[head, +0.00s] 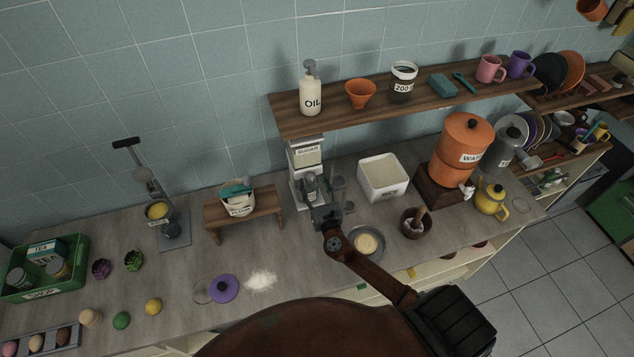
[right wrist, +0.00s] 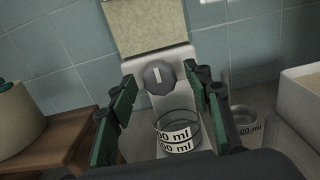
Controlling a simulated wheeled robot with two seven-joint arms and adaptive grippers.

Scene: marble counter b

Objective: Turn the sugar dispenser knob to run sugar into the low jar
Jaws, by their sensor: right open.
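The sugar dispenser (head: 305,152) stands against the tiled wall under the shelf, with a label reading SUGAR. Its grey knob (right wrist: 158,75), with a pale upright mark, shows in the right wrist view below the sugar window. My right gripper (right wrist: 160,82) is open, its green-padded fingers on either side of the knob in the picture; contact is not visible. In the head view the gripper (head: 318,192) partly hides the dispenser's lower front. A clear low jar (right wrist: 177,136) with an "ml" label stands below the knob; I see no sugar in it. My left gripper is out of view.
Another clear "ml" jar (right wrist: 247,116) stands right of the dispenser. A white bin (head: 383,191) is farther right, a wooden stand (head: 229,207) left. A grey plate (head: 382,250) and spilled white grains (head: 261,281) lie in front. The shelf (head: 390,102) overhangs.

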